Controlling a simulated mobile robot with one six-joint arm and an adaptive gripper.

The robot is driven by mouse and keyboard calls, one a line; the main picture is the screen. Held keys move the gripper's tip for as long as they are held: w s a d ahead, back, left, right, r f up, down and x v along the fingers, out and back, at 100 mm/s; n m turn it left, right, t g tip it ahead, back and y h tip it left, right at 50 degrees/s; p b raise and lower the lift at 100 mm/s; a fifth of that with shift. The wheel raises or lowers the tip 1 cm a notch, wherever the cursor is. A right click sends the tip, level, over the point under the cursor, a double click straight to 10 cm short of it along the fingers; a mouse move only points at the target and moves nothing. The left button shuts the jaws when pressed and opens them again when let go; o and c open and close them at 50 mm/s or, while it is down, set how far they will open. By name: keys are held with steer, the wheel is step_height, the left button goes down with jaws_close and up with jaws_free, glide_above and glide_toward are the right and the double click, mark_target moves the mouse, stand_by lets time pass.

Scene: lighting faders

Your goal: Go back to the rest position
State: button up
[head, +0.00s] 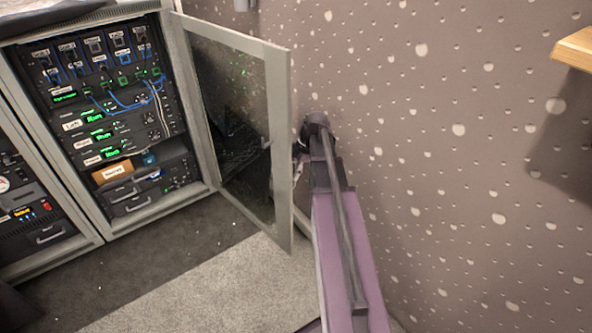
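My arm reaches forward from the bottom of the head view, with a purple link and dark joints. Its far end (316,125) is beside the outer edge of an open cabinet door (278,140), on the right of it. A small part of the wrist shows close to the door frame; I cannot tell whether it touches. My gripper's fingers are not clearly visible, being hidden by the door frame or lost in the dark glass. I cannot see whether they hold anything.
The rack cabinet (108,120) holds several units with green displays and blue cables. Another rack (35,215) stands at left. A dimpled wall (450,170) is close on the arm's right, with a wooden shelf edge (575,48) at upper right. Grey carpet (205,290) lies clear in front.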

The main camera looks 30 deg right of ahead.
steer(key=shift+s, duration=0.1)
stand_by(0.3)
steer(key=shift+r, duration=0.15)
step_height(320, 180, up, 9)
steer(key=p, duration=0.9)
steer(key=shift+r+p, duration=0.4)
steer(key=shift+p, duration=0.15)
